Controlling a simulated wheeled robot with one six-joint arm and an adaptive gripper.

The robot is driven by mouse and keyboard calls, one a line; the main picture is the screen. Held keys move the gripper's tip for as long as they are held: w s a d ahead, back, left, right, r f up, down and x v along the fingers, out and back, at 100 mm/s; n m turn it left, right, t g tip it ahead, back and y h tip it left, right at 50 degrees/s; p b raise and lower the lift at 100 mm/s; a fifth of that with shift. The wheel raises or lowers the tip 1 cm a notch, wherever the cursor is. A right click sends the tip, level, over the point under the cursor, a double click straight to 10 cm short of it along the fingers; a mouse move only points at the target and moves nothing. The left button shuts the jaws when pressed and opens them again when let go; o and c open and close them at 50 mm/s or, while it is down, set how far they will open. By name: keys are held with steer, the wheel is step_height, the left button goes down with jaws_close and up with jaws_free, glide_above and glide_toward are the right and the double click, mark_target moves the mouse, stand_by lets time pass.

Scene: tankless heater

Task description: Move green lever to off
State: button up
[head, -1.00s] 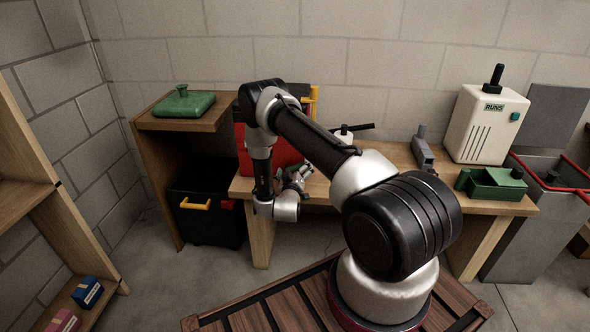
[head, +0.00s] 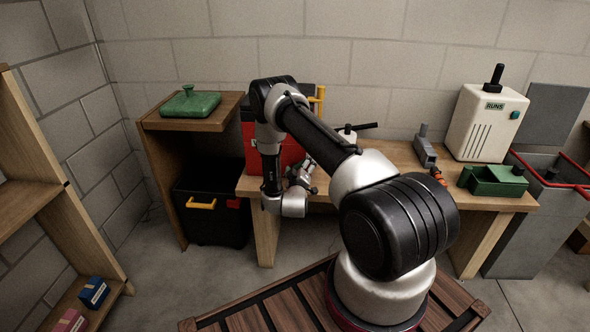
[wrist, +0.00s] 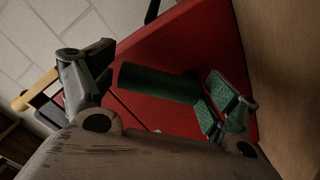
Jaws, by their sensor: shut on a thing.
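A red box (head: 284,148) stands on the left end of the wooden bench, and its red face (wrist: 178,42) fills much of the wrist view. A dark green lever (wrist: 152,82) sticks out in front of that face. In the head view my gripper (head: 302,172) is low in front of the red box, and my arm hides the lever and part of the box. I cannot read any off mark.
A yellow handle (head: 319,101) rises at the box's right side. A black-levered white device (head: 347,134), a grey tool (head: 425,148), a green container (head: 492,181) and a cream RUNS machine (head: 486,124) stand along the bench. A black toolbox (head: 212,222) sits left below.

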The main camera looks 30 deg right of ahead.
mark_target(294, 158)
steer(key=n, duration=0.3)
steer(key=a+r+n, duration=0.1)
steer(key=shift+w, duration=0.4)
steer(key=shift+w+a+r+n, duration=0.1)
steer(key=shift+w+a+n, duration=0.1)
steer(key=shift+n, duration=0.7)
steer(key=shift+w+a+f+n, duration=0.1)
steer(key=shift+a+n, duration=0.15)
steer(key=shift+n, duration=0.65)
steer(key=shift+w+a+r+n, duration=0.1)
steer(key=shift+a+n, duration=0.1)
steer(key=shift+n, duration=0.7)
steer(key=o, duration=1.3)
steer(key=shift+c, duration=0.2)
steer(key=v, duration=1.2)
